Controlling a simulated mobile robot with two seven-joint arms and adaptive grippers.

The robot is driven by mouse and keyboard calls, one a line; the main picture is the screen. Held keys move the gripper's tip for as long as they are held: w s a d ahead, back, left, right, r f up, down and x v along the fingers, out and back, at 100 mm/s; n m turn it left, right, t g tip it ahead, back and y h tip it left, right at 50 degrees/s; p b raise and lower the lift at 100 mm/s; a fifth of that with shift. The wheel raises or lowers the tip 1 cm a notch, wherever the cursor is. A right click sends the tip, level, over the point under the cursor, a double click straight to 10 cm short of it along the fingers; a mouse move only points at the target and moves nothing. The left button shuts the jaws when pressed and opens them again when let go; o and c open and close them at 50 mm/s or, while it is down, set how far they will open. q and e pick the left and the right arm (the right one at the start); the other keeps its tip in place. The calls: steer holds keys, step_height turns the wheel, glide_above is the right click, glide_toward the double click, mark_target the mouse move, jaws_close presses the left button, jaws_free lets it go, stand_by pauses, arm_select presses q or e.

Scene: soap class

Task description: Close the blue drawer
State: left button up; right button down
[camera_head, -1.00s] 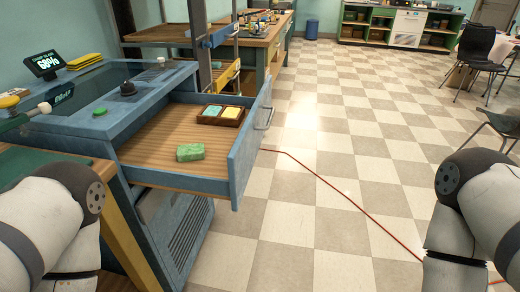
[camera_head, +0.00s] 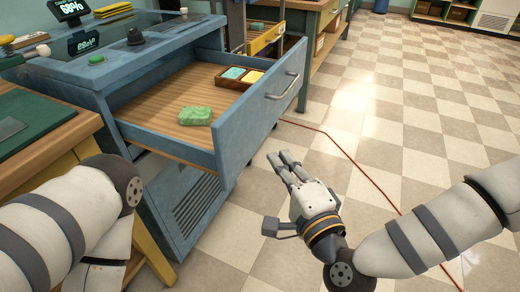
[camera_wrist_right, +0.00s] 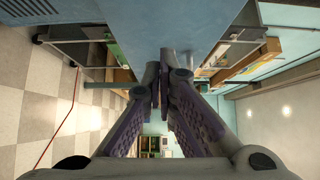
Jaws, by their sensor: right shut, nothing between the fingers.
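The blue drawer (camera_head: 262,112) is pulled far out of the blue cabinet (camera_head: 188,205). Its front has a metal bar handle (camera_head: 284,87). A green soap-like block (camera_head: 195,116) and a small wooden tray (camera_head: 222,77) with a blue and a yellow piece lie inside. My right gripper (camera_head: 284,160) is shut and empty, out in front of the drawer front and below the handle, apart from it in the head view. In the right wrist view its fingers (camera_wrist_right: 161,85) meet with a blue panel (camera_wrist_right: 185,30) beyond them. My left arm comes in at the left; its gripper is out of view.
A green-topped wooden table (camera_head: 45,125) stands left of the cabinet. A red cable (camera_head: 365,175) runs across the checkered floor (camera_head: 420,120). The floor right of the drawer is mostly clear. A wooden workbench (camera_head: 325,40) stands behind.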

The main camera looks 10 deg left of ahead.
mark_target(251, 135)
steer(key=shift+w+a, duration=0.5)
steer(key=shift+a, duration=0.3)
steer(key=shift+w+a, duration=0.55)
steer(key=shift+a, duration=0.25)
steer(key=shift+w+a, duration=0.5)
steer(key=shift+a, duration=0.3)
arm_select(q)
steer(key=shift+a, duration=0.1)
